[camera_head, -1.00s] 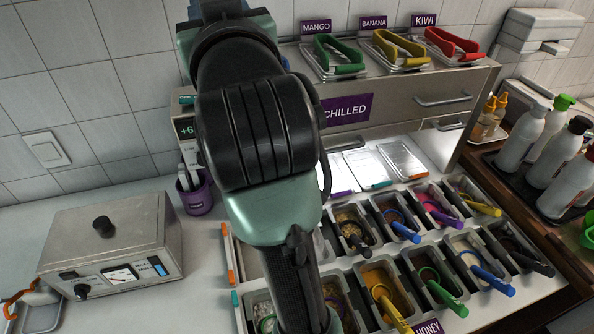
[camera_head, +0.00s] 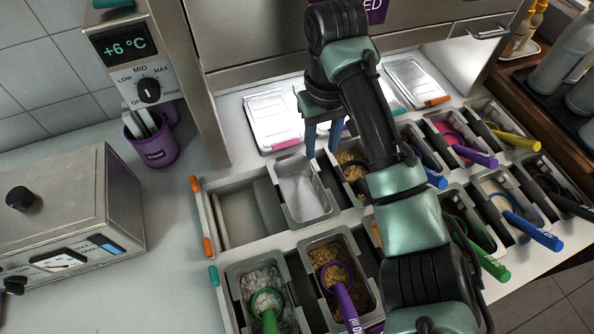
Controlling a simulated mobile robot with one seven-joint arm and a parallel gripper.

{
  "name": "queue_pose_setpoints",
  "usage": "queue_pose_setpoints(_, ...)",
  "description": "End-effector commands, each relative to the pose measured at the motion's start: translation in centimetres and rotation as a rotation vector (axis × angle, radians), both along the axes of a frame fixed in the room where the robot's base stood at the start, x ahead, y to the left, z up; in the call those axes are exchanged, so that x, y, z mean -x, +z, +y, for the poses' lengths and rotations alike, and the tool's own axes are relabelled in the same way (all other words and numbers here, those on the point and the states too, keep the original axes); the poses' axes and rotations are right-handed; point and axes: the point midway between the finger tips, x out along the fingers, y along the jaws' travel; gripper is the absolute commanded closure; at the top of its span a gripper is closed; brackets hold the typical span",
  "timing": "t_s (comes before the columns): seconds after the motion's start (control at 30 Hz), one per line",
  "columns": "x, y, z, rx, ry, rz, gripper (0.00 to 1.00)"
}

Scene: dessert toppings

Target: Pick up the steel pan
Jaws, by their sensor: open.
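An empty steel pan (camera_head: 303,190) sits in the rear row of the topping rail. It lies between a bare grey slot on its left and a pan of brown crumbs on its right. My gripper (camera_head: 322,149) points down near the pan's far right corner, its two blue fingers apart with nothing visible between them. I cannot tell whether a finger touches the pan's rim. My arm hides part of the rail to the right.
Topping pans with coloured-handled scoops fill the rail (camera_head: 205,222). Flat clear-lidded containers (camera_head: 272,118) lie behind it. A chiller with a dial (camera_head: 149,90) and a purple cup (camera_head: 152,145) stand at left. A steel box (camera_head: 70,205) stands on the left counter.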

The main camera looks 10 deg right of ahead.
Motion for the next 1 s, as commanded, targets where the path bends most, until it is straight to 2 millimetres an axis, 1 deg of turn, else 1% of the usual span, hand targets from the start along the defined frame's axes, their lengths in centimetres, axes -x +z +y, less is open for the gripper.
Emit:
queue_pose_setpoints(0.07,0.1,-0.5,-0.1,0.0,-0.001,0.005,0.59)
queue_pose_setpoints(0.13,0.1,-1.5,-0.1,-0.001,-0.002,0.005,0.59)
queue_pose_setpoints(0.4,0.2,-6.2,-0.1,0.0,-0.002,0.005,0.59)
queue_pose_setpoints(0.5,0.1,-7.3,-0.1,0.001,-0.001,0.004,0.59)
queue_pose_setpoints(0.67,0.2,-8.3,-0.1,0.001,-0.001,0.003,0.59)
queue_pose_setpoints(0.9,0.4,-11.8,-0.3,0.001,-0.001,0.004,0.59)
queue_pose_setpoints(1.0,0.4,-12.7,-0.3,0.002,0.0,0.003,0.59)
